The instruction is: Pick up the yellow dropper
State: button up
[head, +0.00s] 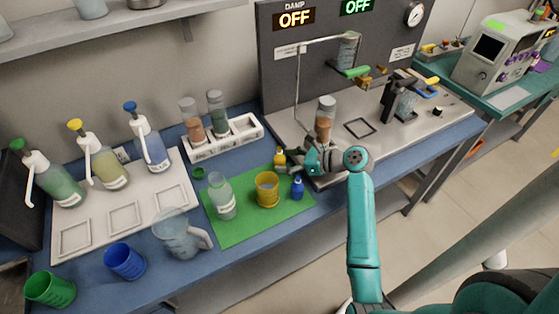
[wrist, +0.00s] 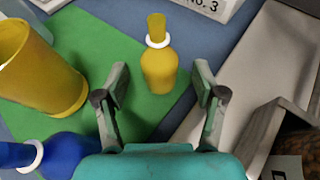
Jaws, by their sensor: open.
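The yellow dropper (wrist: 159,68) stands upright near the corner of the green mat, with a white ring at its neck. In the head view the yellow dropper (head: 280,158) shows just left of my gripper (head: 300,162). In the wrist view my gripper (wrist: 160,100) is open, one finger on each side of the picture. The dropper lies ahead of the gap between the fingertips, and nothing is held. Whether the fingers overlap the dropper in depth is hard to tell.
On the green mat (head: 240,230) stand a yellow cup (head: 267,190), a blue dropper (head: 297,187) and a clear bottle (head: 221,198). The blue dropper (wrist: 60,152) is close to my left finger in the wrist view. A white rack (head: 228,140) stands behind, and a metal platform lies right.

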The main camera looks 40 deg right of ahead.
jog(key=shift+w+a+f, duration=0.1)
jog(key=shift+w+a, duration=0.05)
jog(key=shift+w, duration=0.15)
jog(key=shift+c, duration=0.3)
jog(key=c, duration=1.2)
jog(key=shift+r, duration=4.9)
jog(key=shift+r, duration=0.1)
